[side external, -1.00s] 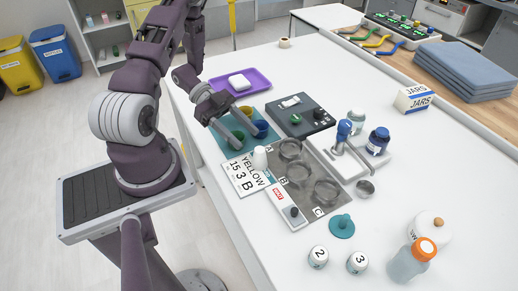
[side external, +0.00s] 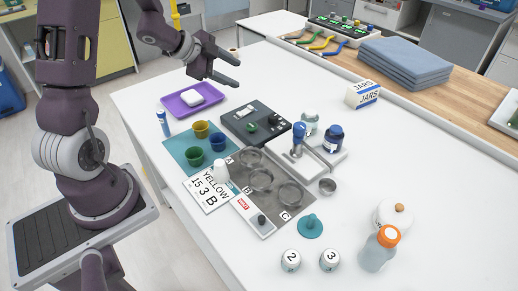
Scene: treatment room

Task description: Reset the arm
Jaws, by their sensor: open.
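My gripper (side external: 236,73) is open and empty. It is raised above the far side of the white table (side external: 430,185), with its fingers pointing right. It hangs above and behind a purple tray (side external: 172,108) that holds a white block (side external: 193,98), and it touches nothing that I can see. My arm bends up and over from its base at the left, and part of it is cut off at the top of the picture.
A teal mat (side external: 180,143) bears yellow, green and blue cups. Near it are a dark device (side external: 243,131), a grey mat (side external: 243,179) with dishes, a card (side external: 208,190), several jars and a bottle (side external: 380,250). The right of the table is mostly clear.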

